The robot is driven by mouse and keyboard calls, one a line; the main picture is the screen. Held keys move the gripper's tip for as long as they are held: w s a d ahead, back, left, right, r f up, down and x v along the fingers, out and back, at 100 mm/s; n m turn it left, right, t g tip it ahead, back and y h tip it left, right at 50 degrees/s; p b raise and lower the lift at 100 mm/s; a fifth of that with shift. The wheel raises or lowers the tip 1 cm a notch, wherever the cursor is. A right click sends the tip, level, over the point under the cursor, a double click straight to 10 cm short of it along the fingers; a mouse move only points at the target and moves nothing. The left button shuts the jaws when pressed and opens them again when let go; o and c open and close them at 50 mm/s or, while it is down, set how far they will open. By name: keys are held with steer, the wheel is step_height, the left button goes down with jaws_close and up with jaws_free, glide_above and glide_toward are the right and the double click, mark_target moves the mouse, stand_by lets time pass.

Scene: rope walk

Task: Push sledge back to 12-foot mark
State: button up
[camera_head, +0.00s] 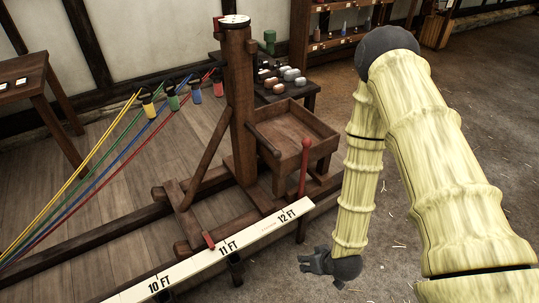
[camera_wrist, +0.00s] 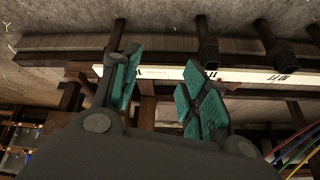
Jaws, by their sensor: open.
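The sledge is a dark wooden frame (camera_head: 215,210) with a tall post (camera_head: 240,110), standing on long rails in the head view. A small red pointer (camera_head: 209,240) at its front lies by the white scale board (camera_head: 262,228), just left of the 11 FT label. The 12 FT label is farther right. My gripper (camera_head: 318,262) is low, in front of and right of the board's right end, apart from the sledge. In the wrist view my gripper (camera_wrist: 160,88) is open, with teal pads apart and nothing held; the scale board (camera_wrist: 235,74) shows beyond them.
A red-topped post (camera_head: 304,165) stands near the board's right end. A wooden tray (camera_head: 292,133) sits behind it. Yellow, green, blue and red strands (camera_head: 110,155) run left from hanging bobbins. A shelf (camera_head: 335,25) stands at the back. The floor at right is mostly clear.

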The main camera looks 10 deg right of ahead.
steer(key=w+a+r+n+t+y+b, duration=0.1)
steer(key=w+a+r+t+b, duration=0.15)
steer(key=w, duration=0.65)
steer(key=w+a+r+n+t+y+b, duration=0.1)
steer(key=w+r+t+y+b, duration=0.2)
steer(key=w, duration=0.6)
steer(key=n+t+y+b, duration=0.2)
steer(key=n+t+b, duration=0.25)
steer(key=b, duration=0.25)
glide_toward(270, 148)
steer(key=f, duration=0.1)
steer(key=shift+m+t, duration=0.3)
steer(key=shift+m, duration=0.25)
steer(key=x, duration=1.1)
steer(key=shift+w+d+f+b, duration=0.1)
steer(key=shift+d+f+b, duration=0.15)
steer(key=shift+b, duration=0.15)
jaws_close()
